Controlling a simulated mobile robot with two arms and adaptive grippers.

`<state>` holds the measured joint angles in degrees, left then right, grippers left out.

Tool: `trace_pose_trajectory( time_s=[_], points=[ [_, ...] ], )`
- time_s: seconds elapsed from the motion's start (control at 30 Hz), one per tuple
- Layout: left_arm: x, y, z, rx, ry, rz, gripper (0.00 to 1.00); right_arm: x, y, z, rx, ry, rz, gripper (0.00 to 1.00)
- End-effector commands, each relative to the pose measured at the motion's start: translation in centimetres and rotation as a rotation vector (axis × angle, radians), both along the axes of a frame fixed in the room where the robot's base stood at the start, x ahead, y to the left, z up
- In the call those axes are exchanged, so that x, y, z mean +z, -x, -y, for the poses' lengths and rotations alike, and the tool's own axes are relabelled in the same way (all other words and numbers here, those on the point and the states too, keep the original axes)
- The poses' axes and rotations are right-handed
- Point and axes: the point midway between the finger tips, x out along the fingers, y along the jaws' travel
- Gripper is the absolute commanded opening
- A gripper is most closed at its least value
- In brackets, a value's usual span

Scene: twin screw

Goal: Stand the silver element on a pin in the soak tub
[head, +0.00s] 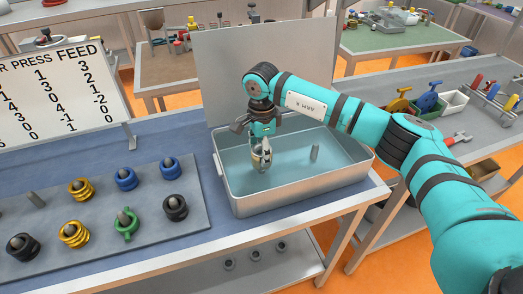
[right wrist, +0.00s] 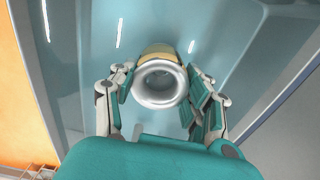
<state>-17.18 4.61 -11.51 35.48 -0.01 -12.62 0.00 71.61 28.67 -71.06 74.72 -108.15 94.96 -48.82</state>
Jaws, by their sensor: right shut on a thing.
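The soak tub (head: 300,201) is a grey metal tray with bluish liquid, near the right end of the bench. My right gripper (head: 261,150) reaches down into its left half, shut on the silver element (head: 262,161). In the right wrist view the silver element (right wrist: 160,103) shows as a shiny ring between the fingers, with a yellowish band behind it. A grey pin (head: 315,152) stands in the tub to the right of the gripper, apart from the element. Whether a pin is under the element is hidden. My left gripper is out of view.
A grey board (head: 130,258) left of the tub bears pins with black, yellow, blue and green elements; one pin (head: 36,199) is bare. A number chart (head: 62,88) stands behind it. A grey panel (head: 225,80) rises behind the tub.

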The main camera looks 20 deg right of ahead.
Motion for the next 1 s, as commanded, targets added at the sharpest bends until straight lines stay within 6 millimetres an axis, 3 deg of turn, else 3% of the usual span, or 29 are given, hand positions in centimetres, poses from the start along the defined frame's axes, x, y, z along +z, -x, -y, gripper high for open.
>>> trace_pose_trajectory(
  time_s=[1.0],
  points=[
    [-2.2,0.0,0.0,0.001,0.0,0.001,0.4,-2.8,0.0,-0.1,0.0,-0.001,0.001,0.01]
  ],
)
